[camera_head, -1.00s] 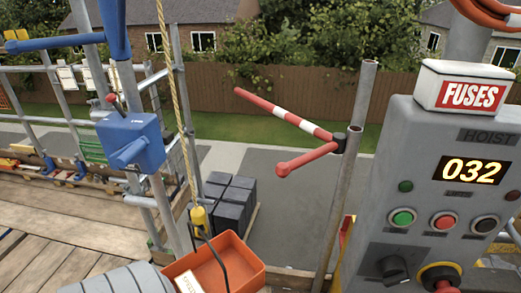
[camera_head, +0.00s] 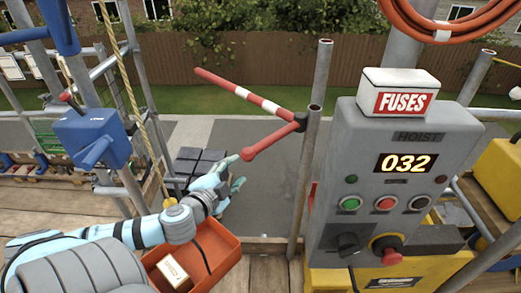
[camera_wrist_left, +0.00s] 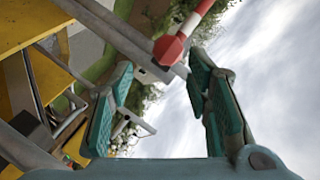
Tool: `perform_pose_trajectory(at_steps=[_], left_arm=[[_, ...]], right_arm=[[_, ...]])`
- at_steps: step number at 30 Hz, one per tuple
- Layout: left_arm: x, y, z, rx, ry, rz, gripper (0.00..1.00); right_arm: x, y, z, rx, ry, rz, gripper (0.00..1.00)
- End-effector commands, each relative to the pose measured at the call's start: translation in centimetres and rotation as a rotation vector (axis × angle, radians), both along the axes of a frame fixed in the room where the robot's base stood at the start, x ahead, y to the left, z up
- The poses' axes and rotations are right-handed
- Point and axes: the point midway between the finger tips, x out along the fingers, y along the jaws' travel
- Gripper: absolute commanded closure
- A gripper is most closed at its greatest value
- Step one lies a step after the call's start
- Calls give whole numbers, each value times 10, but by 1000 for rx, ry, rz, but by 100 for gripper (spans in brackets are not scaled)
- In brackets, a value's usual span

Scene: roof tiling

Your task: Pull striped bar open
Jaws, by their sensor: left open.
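The red and white striped bar (camera_head: 243,93) reaches out to the left from a dark bracket on a metal post (camera_head: 309,150). A red arm with a rounded end (camera_head: 248,154) angles down-left from the same bracket. My left gripper (camera_head: 236,172), pale blue with teal fingers, is open just below and left of that rounded end. In the left wrist view, the red end (camera_wrist_left: 168,49) shows near the open fingertips (camera_wrist_left: 160,68), with a striped part above it. I see no clear contact. My right gripper is not in view.
A grey hoist control box (camera_head: 395,150) with a FUSES sign stands right of the post. A blue box (camera_head: 92,138) is on the left scaffold pole. Dark stacked blocks (camera_head: 190,165) lie behind my gripper.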

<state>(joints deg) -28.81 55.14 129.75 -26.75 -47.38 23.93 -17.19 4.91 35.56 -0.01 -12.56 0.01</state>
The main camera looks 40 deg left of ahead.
Motion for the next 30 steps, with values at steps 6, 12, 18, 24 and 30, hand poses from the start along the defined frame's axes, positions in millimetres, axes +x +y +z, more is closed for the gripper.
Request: perform_pose_trajectory(at_steps=[6,12,18,24,30], left_arm=[[30,1,8,43,-39,-54,55],[75,10,-1,37,-38,-52,55],[116,18,-9,35,-37,-55,55],[141,24,-15,40,-33,-56,55],[147,25,-17,41,-31,-57,55]], right_arm=[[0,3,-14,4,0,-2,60],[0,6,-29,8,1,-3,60],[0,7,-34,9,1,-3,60],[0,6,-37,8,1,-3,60],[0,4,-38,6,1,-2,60]])
